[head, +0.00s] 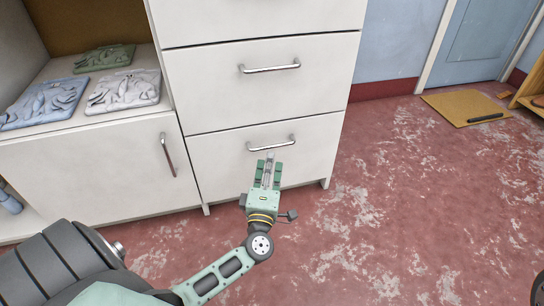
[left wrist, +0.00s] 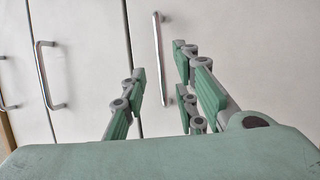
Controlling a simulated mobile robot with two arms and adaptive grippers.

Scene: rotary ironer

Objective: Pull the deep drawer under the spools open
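The white drawer unit stands ahead of me in the head view. Its bottom drawer (head: 225,155) is shut and has a horizontal silver bar handle (head: 271,145). My left gripper (head: 269,163) is just in front of this drawer, its fingers pointing at the handle. In the left wrist view the fingers (left wrist: 160,88) are spread apart, with the bar handle (left wrist: 158,45) seen between and beyond them. I cannot tell whether the fingers reach around the bar; they are not closed on it. No spools show. My right gripper is not in view.
Above is another shut drawer (head: 205,90) with its own bar handle (head: 270,69). To the left are a cupboard door (head: 90,175) and a shelf with folded cloths (head: 125,90). The red floor (head: 370,210) to the right is clear up to a mat (head: 460,106).

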